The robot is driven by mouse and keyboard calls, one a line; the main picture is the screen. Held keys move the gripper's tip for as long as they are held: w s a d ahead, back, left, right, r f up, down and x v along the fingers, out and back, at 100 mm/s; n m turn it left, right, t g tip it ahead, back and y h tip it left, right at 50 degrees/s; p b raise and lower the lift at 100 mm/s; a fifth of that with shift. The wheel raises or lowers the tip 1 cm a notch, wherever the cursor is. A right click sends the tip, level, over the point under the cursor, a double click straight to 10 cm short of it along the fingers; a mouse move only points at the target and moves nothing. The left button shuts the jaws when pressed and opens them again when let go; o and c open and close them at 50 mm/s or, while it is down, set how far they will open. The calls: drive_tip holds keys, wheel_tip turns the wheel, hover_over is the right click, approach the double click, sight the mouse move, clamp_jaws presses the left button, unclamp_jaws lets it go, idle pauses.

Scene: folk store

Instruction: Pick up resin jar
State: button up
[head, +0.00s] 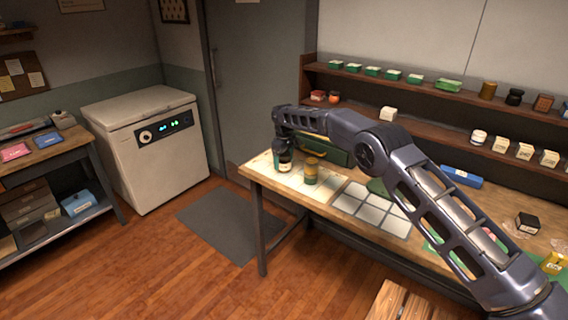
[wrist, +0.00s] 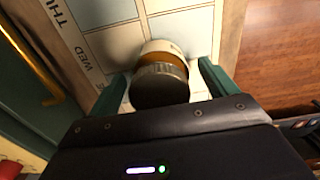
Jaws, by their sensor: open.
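A small amber jar with a dark lid and pale label, seemingly the resin jar, stands upright on the bench in the head view (head: 311,173). The jar (wrist: 164,52) shows between the two green fingers in the wrist view, lid towards the camera. In the wrist view my gripper (wrist: 163,78) is open, with gaps between the jar and both fingers. I cannot tell whether the fingertips reach down around it.
A pale calendar sheet (head: 287,181) lies under the jar. A green box (head: 338,157) with a brass handle (wrist: 32,50) stands behind. A gridded tray (head: 362,211) lies to the right. The bench's front edge is close, with floor (wrist: 285,45) beyond.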

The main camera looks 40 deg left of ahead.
drive_tip(key=shift+c, duration=0.5)
drive_tip(key=c, duration=1.2)
drive_tip(key=shift+o, duration=0.2)
drive_tip(key=shift+r, duration=0.1)
wheel_tip(320, 180, up, 20)
